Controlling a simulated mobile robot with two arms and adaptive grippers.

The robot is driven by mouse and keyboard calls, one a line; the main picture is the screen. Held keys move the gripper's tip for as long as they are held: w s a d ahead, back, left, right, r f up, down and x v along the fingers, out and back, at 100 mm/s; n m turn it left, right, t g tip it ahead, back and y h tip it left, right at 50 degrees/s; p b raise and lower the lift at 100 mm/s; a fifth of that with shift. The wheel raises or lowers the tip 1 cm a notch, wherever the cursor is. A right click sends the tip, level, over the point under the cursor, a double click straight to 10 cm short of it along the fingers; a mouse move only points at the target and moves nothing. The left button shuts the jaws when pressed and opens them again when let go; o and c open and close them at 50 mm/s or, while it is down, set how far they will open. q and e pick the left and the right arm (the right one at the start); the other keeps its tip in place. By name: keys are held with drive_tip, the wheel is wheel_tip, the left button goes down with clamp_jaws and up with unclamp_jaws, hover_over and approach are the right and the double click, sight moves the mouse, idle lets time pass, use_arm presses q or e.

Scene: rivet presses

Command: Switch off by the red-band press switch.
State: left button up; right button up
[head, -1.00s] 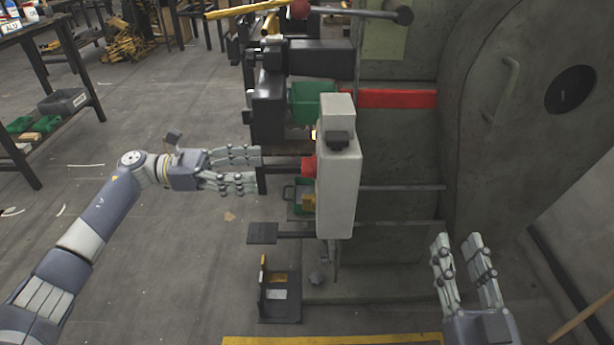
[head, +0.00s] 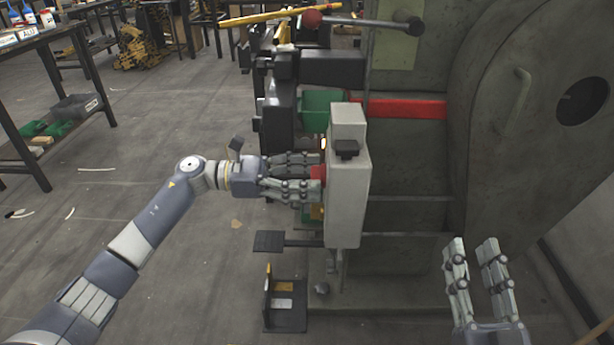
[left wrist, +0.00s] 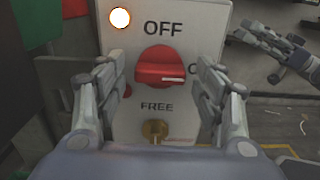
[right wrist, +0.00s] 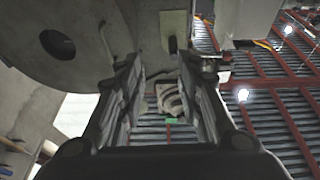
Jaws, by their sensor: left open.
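The red-band press (head: 405,215) is a large grey machine with a red band (head: 405,109) across it. A pale grey switch box (head: 348,200) stands in front of it, with a red knob (head: 318,173) on its left face. In the left wrist view the red rotary knob (left wrist: 160,68) sits between "OFF" above and "FREE" below, its grip bar lying roughly crosswise. My left gripper (head: 314,172) is open at the knob, one finger on each side; contact is unclear. My right gripper (head: 473,246) is open and empty, low in front of the press.
A lit lamp (left wrist: 120,18) and a brass key lock (left wrist: 155,130) are on the switch panel. A black pedal-like plate (head: 268,241) and a black bracket (head: 285,305) are below the box. A ball-ended lever (head: 365,21) is above. Floor at the left is open.

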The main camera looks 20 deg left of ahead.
use_arm(q)
drive_tip(key=c, duration=1.1)
drive_tip(key=shift+o, duration=0.2)
